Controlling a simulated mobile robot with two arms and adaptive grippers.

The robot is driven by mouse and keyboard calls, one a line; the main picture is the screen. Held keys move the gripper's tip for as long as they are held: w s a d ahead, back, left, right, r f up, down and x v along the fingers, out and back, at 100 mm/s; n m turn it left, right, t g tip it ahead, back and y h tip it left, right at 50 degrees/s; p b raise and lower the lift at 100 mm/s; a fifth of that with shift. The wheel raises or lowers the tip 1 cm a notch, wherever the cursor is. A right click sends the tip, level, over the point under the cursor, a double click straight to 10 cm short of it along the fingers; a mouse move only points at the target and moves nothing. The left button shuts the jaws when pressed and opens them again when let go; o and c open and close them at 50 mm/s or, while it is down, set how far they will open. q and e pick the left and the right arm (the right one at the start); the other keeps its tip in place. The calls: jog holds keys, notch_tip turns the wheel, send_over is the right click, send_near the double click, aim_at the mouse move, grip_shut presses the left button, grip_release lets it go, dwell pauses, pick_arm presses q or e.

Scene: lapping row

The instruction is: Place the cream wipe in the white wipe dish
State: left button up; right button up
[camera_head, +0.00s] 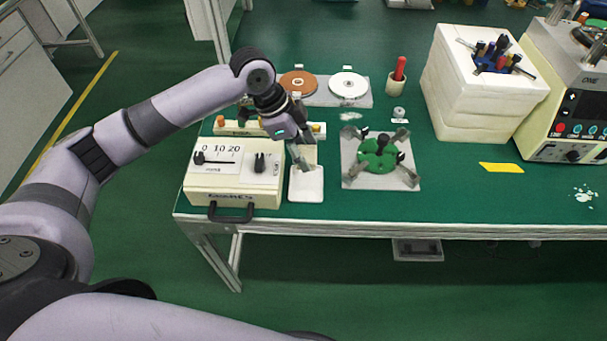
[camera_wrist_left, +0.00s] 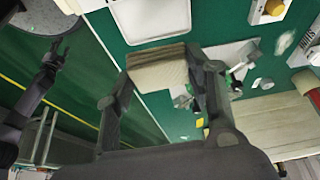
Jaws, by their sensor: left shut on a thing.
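My left gripper (camera_head: 299,160) reaches in over the bench and points down just above the white wipe dish (camera_head: 306,188), near the bench's front edge. In the left wrist view, this gripper is shut on the cream wipe (camera_wrist_left: 158,74), a folded pale block between its fingers. The white dish (camera_wrist_left: 150,20) shows beyond the wipe there and looks empty. I cannot tell whether the wipe touches it. In the head view the wipe is hard to make out. A dark shape at the left of the wrist view looks like my right gripper (camera_wrist_left: 62,55); its jaws are unclear.
A cream control box (camera_head: 225,178) with a dial and black handle stands just left of the dish. A green lapping fixture (camera_head: 378,155) on a pale mat is to its right. Two discs (camera_head: 348,84) lie behind. A white foam block (camera_head: 465,95) stands farther right.

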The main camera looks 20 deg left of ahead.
aim_at(309, 184)
pick_arm(q)
notch_tip(309, 184, down, 10)
jog(key=shift+r, duration=0.25)
dwell(0.3)
jog(key=o, duration=1.1)
jog(key=v, duration=1.2)
jog(key=shift+r, duration=0.1)
